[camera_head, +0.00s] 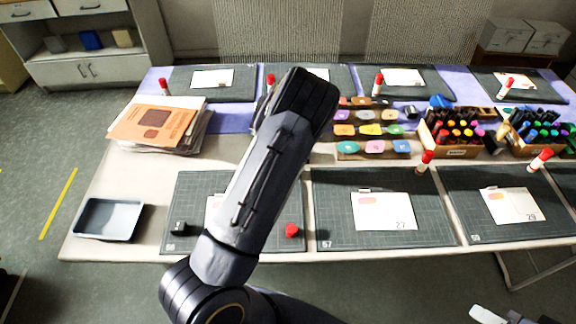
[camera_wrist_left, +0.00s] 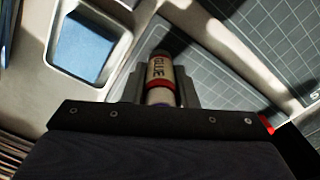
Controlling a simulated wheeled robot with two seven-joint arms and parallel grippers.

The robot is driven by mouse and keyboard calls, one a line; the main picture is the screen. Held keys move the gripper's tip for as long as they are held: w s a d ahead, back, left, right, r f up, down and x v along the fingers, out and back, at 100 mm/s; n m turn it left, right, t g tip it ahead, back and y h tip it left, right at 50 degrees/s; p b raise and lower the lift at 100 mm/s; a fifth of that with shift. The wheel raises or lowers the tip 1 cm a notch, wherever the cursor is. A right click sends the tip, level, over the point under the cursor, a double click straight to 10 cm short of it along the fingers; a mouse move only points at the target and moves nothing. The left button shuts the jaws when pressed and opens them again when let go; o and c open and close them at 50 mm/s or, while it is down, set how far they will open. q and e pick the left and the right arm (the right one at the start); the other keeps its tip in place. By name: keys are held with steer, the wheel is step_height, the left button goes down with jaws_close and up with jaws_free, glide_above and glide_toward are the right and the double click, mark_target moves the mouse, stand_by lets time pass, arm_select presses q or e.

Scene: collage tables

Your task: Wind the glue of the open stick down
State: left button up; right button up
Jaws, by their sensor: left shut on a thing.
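My left gripper (camera_wrist_left: 160,94) is shut on a glue stick (camera_wrist_left: 160,70) with a cream "GLUE" label and red bands, held between its two fingers in the left wrist view. A pale section shows at the stick's near end; I cannot tell how far any glue stands out. In the head view my left arm hides the gripper and the held stick. A loose red cap (camera_head: 291,231) lies on the front left cutting mat (camera_head: 262,236).
A grey-blue tray (camera_head: 108,218) stands at the front left and a small black object (camera_head: 178,228) lies on the mat. Papers (camera_head: 160,125) lie behind the tray. Paint pads (camera_head: 373,130) and a marker box (camera_head: 455,150) stand mid-table; another glue stick (camera_head: 425,160) stands nearby.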

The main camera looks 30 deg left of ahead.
stand_by(0.8)
arm_select(q)
steer(key=o, duration=1.5)
steer(key=shift+r, duration=0.15)
steer(key=shift+r+p, duration=3.05)
steer(key=shift+r, duration=0.65)
